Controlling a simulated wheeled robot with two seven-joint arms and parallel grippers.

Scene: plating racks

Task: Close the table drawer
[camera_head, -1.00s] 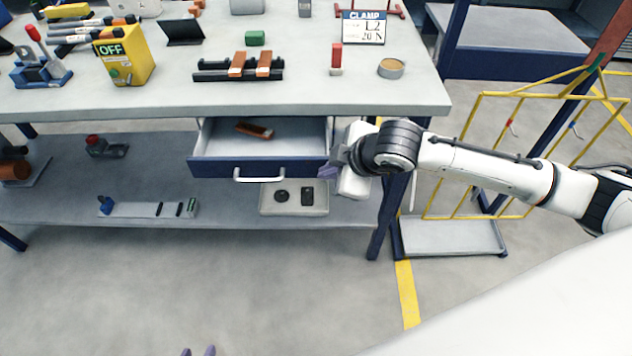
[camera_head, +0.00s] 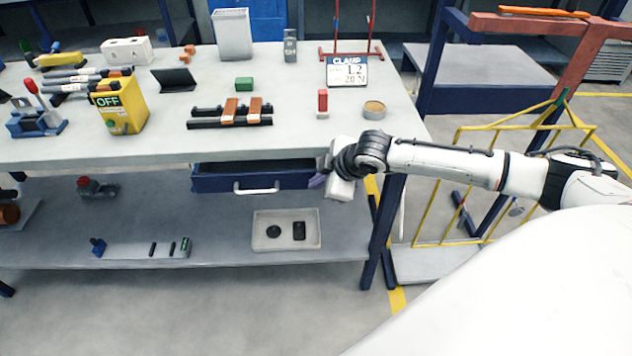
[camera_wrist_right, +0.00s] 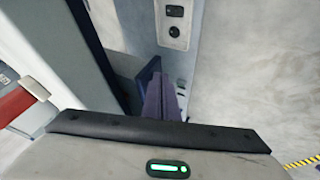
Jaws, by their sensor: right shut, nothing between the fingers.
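The table drawer has a dark blue front (camera_head: 238,184) with a white bar handle (camera_head: 257,190). It sits under the right part of the grey worktop (camera_head: 300,143). A thin strip of its inside shows behind the front, so it stands slightly open. My right gripper (camera_head: 317,181) is at the right end of the drawer front, its purple fingers shut and empty. In the right wrist view the closed fingers (camera_wrist_right: 164,98) lie close to a dark blue edge; whether they touch it I cannot tell. My left gripper is not in view.
A lower shelf (camera_head: 220,228) holds a tray (camera_head: 258,243) with two dark items. A blue table leg (camera_head: 382,230) stands right of the drawer. A yellow frame rack (camera_head: 425,200) stands further right, below my right arm. The floor in front is clear.

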